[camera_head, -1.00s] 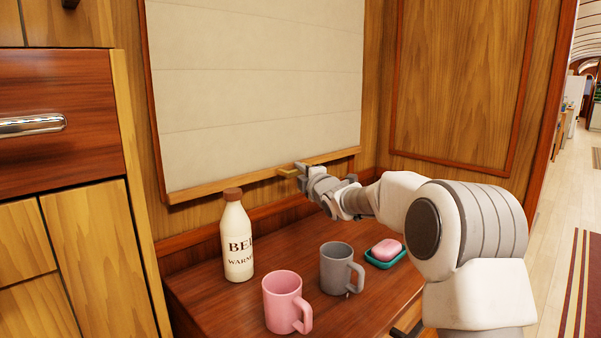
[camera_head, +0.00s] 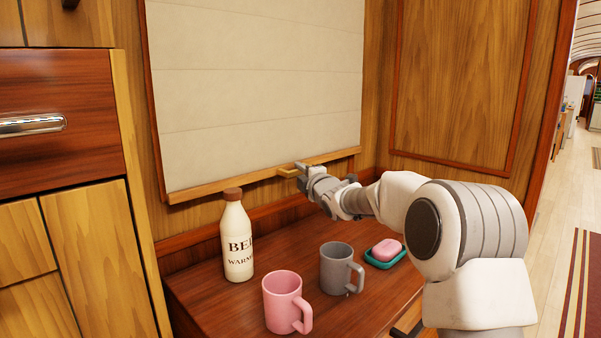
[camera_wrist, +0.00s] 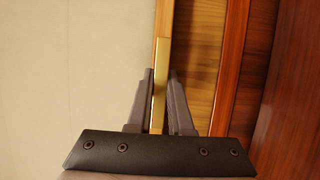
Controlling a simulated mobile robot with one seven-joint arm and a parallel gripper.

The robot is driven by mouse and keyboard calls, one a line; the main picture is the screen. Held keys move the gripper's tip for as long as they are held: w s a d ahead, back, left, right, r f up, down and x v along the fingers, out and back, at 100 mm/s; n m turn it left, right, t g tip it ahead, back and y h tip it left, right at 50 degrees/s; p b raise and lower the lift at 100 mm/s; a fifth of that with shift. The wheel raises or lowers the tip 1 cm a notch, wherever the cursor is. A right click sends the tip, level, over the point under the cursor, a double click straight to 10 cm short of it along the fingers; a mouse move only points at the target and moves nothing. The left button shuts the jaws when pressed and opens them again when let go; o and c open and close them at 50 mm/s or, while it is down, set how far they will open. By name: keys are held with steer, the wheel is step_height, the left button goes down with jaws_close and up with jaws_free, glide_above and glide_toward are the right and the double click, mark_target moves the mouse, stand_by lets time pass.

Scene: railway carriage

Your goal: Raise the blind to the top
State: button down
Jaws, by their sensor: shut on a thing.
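The cream blind (camera_head: 260,85) hangs down over the window, with a wooden bar (camera_head: 215,187) along its bottom edge. A small brass pull (camera_head: 288,172) sticks out from this bar. My gripper (camera_head: 298,170) is at the pull, low at the blind's right part. In the wrist view the brass pull (camera_wrist: 159,85) runs between the two fingers of my gripper (camera_wrist: 160,80), which is shut on it. The blind's fabric (camera_wrist: 75,70) fills the left of the wrist view. The window behind the blind is hidden.
Below the blind, a table (camera_head: 300,245) bears a cream bottle (camera_head: 237,240), a pink mug (camera_head: 284,300), a grey mug (camera_head: 336,268) and a pink soap (camera_head: 386,249) on a teal dish (camera_head: 384,263). My arm passes above the soap. A wooden cabinet (camera_head: 90,240) stands at left.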

steer(key=shift+r, duration=0.1)
step_height(320, 180, up, 50)
steer(key=p, duration=4)
steer(key=shift+p, duration=0.35)
steer(key=shift+r, duration=0.15)
steer(key=c, duration=1.2)
jaws_free()
steer(key=o, duration=0.4)
steer(key=shift+f, duration=0.2)
steer(key=b+v, duration=0.4)
steer(key=v, duration=1.3)
steer(key=shift+s+d, duration=0.1)
steer(key=shift+s, duration=0.1)
